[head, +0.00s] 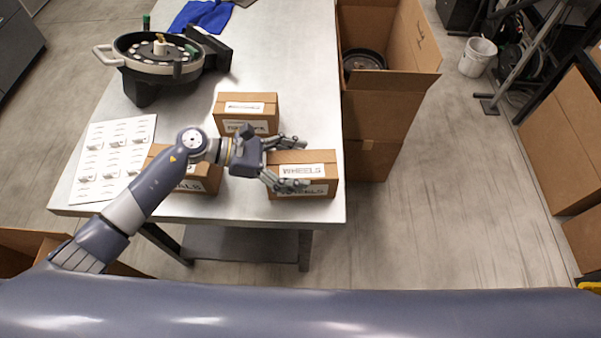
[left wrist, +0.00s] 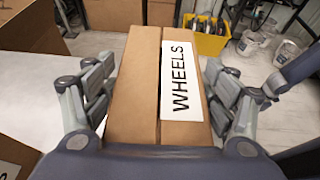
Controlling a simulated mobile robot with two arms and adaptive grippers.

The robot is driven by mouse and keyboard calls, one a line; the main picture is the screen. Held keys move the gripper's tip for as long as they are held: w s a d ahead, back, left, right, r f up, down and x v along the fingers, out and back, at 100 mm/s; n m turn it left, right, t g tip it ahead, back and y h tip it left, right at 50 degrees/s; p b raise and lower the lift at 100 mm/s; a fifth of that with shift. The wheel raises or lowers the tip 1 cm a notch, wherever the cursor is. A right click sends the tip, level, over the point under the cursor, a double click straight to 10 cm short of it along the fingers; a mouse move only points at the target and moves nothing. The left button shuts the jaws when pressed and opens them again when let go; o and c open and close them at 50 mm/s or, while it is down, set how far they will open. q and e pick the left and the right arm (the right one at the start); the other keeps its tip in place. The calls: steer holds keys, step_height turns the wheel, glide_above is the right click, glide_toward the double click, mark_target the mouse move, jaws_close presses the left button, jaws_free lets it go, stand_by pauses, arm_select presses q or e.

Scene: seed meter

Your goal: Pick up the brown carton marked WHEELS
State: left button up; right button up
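The brown carton marked WHEELS (head: 327,172) sits on the metal table at its front right corner, with a white label on its top and its near side. My left gripper (head: 297,165) is at the carton's left end, with one finger on the far side and one on the near side. In the left wrist view the WHEELS carton (left wrist: 140,90) lies between the two open fingers, with a narrow gap visible on each side. The fingers hide part of the carton's edges in the head view. My right gripper is not in view.
The metal table (head: 290,60) also bears another labelled carton (head: 245,113) behind, one partly hidden under my left arm (head: 205,172), a white parts sheet (head: 112,160) and a round seed meter (head: 158,55). A tall open box (head: 385,115) stands beside the table's right edge.

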arm_select(q)
steer(key=shift+s, duration=0.1)
steer(key=c, duration=0.4)
steer(key=shift+r, duration=0.15)
steer(key=shift+c, duration=0.2)
